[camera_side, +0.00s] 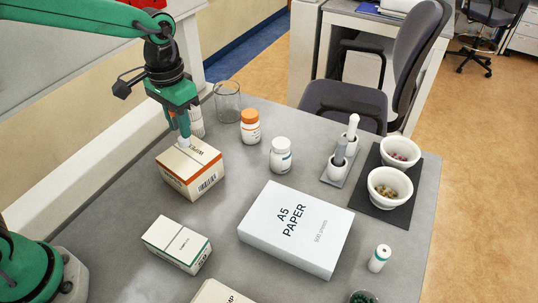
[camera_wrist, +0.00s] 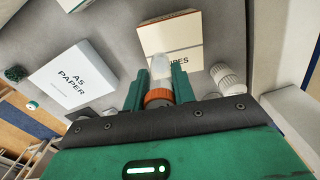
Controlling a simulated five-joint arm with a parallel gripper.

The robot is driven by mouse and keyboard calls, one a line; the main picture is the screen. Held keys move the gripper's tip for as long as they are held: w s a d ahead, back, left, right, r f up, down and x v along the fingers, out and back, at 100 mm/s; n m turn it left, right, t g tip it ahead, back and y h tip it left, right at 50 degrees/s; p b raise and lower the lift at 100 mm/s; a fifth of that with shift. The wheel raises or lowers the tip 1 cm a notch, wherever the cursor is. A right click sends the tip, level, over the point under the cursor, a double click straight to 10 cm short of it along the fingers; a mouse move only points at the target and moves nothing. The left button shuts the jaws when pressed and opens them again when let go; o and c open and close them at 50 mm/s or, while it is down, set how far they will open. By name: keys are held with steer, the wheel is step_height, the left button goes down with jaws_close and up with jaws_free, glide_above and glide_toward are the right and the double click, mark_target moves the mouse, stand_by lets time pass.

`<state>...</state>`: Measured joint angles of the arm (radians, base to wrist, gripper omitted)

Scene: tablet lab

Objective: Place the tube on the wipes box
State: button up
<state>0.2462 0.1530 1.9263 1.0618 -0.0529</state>
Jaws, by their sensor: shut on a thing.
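The wipes box (camera_side: 189,172) is a white and orange-brown carton at the left of the grey table. It also shows at the top of the wrist view (camera_wrist: 172,36). My gripper (camera_side: 184,128) points down over the box. In the wrist view its two green fingers (camera_wrist: 157,92) are shut on a tube (camera_wrist: 160,68) with a translucent body and an orange cap. The cap sits between the fingers and the body extends towards the box. In the side view only the pale lower end of the tube (camera_side: 184,143) shows, at the box top. I cannot tell whether they touch.
A white ribbed container (camera_side: 196,122) stands just behind the box, with a glass beaker (camera_side: 228,102) beyond. An orange-capped bottle (camera_side: 250,128) and white bottle (camera_side: 281,156) stand to the right. A paper pack (camera_side: 290,240) and a small carton (camera_side: 176,246) lie nearer.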

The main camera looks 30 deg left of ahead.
steer(key=shift+w+a+f, duration=0.8)
steer(key=shift+w+a, duration=0.15)
steer(key=shift+a, duration=0.1)
steer(key=shift+f, duration=0.1)
steer(key=shift+f, duration=1.9)
steer(key=shift+f, duration=0.15)
steer(key=o, duration=0.9)
steer(key=shift+o, duration=0.2)
step_height(320, 180, up, 12)
